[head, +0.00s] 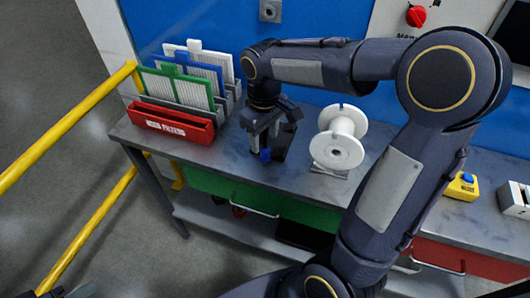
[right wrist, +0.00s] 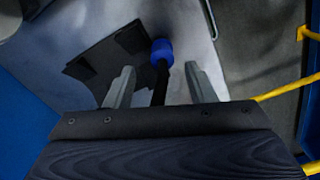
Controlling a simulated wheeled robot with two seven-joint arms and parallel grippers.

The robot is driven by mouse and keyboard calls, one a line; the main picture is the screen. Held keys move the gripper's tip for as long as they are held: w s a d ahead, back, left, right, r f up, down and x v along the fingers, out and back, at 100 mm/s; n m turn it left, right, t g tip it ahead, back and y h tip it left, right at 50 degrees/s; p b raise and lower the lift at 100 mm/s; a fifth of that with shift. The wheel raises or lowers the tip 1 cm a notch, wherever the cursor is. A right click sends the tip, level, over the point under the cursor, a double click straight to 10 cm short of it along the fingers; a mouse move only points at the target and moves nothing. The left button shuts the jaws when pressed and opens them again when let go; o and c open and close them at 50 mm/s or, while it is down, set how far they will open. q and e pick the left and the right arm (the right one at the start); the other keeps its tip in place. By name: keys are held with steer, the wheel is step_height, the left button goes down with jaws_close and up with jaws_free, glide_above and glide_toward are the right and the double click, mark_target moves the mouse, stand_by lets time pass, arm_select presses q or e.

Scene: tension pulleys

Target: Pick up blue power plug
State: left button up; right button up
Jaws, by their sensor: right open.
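The blue power plug (head: 265,154) is small and sits low over the workbench, between my right gripper's fingertips and the bench's front edge in the head view. In the right wrist view the blue plug (right wrist: 161,50) has a black lower part running down between my fingers. My right gripper (head: 262,148) points down above it and is open; its two grey fingers (right wrist: 160,82) stand on either side of the black part, apart from it. A black holder (right wrist: 100,62) lies beside the plug. My left gripper is not clearly visible.
A white spool (head: 338,140) stands right of my right gripper. A red bin (head: 170,124) and filter panels (head: 178,85) stand to the left. The workbench (head: 228,165) has a free front edge. A yellow button box (head: 462,186) is far right; yellow rails (head: 70,140) are at left.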

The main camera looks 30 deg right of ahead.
mark_target(265, 147)
steer(key=f, duration=0.4)
steer(key=shift+s+f, duration=0.25)
steer(key=shift+s, duration=0.05)
steer(key=shift+c, duration=0.3)
steer(key=c, duration=1)
steer(key=shift+r, duration=0.1)
